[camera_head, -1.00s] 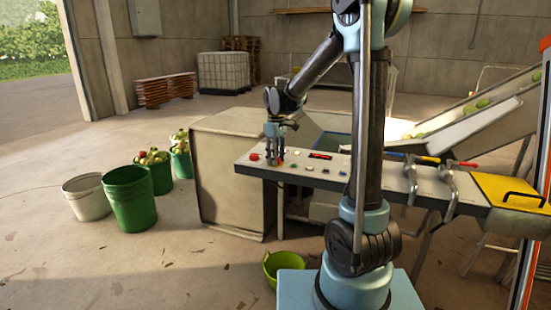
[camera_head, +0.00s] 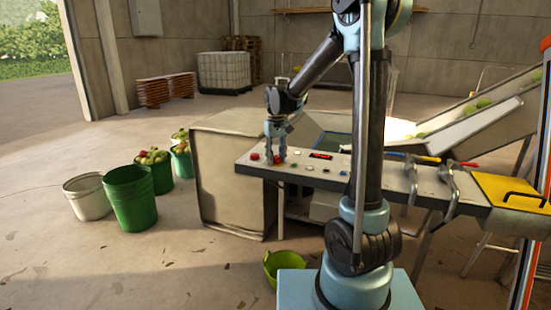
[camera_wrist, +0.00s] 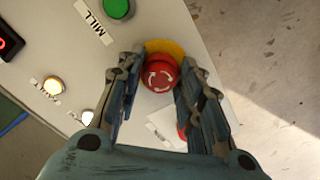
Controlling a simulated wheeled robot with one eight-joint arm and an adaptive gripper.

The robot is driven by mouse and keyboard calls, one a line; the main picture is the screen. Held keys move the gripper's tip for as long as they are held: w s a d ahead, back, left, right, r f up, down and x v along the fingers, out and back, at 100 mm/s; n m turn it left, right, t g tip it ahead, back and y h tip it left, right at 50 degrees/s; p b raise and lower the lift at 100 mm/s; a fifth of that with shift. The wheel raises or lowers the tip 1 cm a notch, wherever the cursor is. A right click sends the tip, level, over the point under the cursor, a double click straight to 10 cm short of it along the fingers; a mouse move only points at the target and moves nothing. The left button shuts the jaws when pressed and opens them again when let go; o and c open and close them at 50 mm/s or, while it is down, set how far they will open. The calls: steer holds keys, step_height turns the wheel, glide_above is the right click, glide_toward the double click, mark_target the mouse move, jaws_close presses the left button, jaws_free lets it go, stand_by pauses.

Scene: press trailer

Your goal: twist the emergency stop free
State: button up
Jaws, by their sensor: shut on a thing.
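The emergency stop (camera_wrist: 160,75) is a round red button with white turning arrows, on a yellow backing on the grey control panel (camera_wrist: 190,30). My gripper (camera_wrist: 157,88) has one finger on each side of the button and is shut on it, seen from above in the wrist view. In the head view my gripper (camera_head: 276,158) points down onto the left end of the panel. There the fingers hide most of the button.
A green button (camera_wrist: 117,8) labelled MILL, an orange lamp (camera_wrist: 53,86) and a white lamp (camera_wrist: 88,117) are near the gripper. Another red part (camera_wrist: 182,132) is partly hidden by a finger. A red display (camera_head: 320,155) lies right of the gripper. Green buckets (camera_head: 130,200) stand on the floor.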

mark_target(276, 156)
steer(key=shift+w+m, duration=0.15)
steer(key=shift+m, duration=0.45)
steer(key=o, duration=1.1)
steer(key=shift+c, duration=0.2)
steer(key=shift+r, duration=0.1)
step_height(276, 156, up, 12)
